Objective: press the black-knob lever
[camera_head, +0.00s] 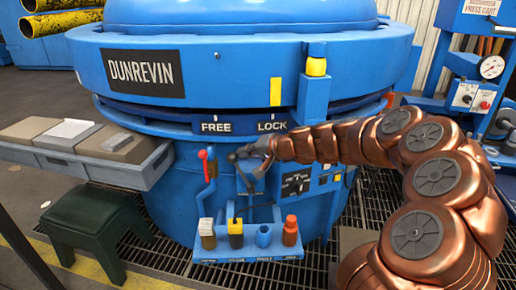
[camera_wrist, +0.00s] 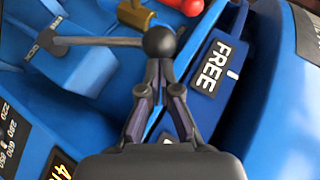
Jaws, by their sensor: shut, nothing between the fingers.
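The black knob (camera_wrist: 160,40) sits at the end of a grey lever arm (camera_wrist: 105,41) in the wrist view. The arm runs left to a small dark marked plate (camera_wrist: 42,42) on the blue furnace. My gripper (camera_wrist: 160,66) is shut and empty, its fingertips right at the near side of the knob; I cannot tell whether they touch it. In the head view my gripper (camera_head: 240,156) is in front of the blue furnace (camera_head: 180,200), below the FREE and LOCK labels. The knob is small and hard to separate from the fingers there.
A red-knob lever (camera_head: 204,154) stands just left of my gripper. Below is a blue shelf (camera_head: 245,255) with several coloured holders. A dark control panel (camera_head: 296,184) is at right. A grey tray (camera_head: 60,157) and green stool (camera_head: 95,222) stand at left.

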